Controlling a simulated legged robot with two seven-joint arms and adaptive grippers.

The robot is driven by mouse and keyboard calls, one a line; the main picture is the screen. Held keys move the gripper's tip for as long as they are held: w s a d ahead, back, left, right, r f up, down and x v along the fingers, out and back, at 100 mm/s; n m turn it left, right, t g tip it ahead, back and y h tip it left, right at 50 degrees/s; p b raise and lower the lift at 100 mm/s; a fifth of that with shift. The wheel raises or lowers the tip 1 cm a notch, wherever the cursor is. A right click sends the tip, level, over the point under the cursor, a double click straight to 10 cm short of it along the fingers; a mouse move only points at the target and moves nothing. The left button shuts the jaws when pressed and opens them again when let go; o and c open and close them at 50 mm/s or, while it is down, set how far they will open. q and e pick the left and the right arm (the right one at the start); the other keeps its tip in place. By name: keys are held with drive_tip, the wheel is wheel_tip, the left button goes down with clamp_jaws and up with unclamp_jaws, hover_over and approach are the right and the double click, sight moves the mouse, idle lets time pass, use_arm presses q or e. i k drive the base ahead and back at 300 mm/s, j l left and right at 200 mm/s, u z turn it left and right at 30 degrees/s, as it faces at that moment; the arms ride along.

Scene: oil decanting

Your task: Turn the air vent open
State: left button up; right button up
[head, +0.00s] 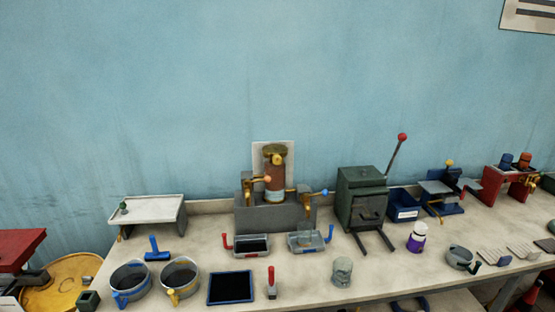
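A decanting rig (275,212) stands at the back middle of the bench, against the wall. It has a grey block base (262,222) and an upright reddish-brown cylinder (275,172) with a dark brass cap (275,150). A round brass fitting (277,159) sits on the cap's front. A tap with an orange knob (267,178) is on the left, and one with a blue knob (325,192) is on the right. I cannot tell which part is the air vent or how it is turned. Neither of my grippers is in view.
Two small trays with red (252,245) and blue (309,241) handles stand before the rig.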

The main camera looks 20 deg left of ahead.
sight(276, 160)
drive_tip(key=i+l+u, duration=0.35)
drive_tip(key=i+l, duration=0.85)
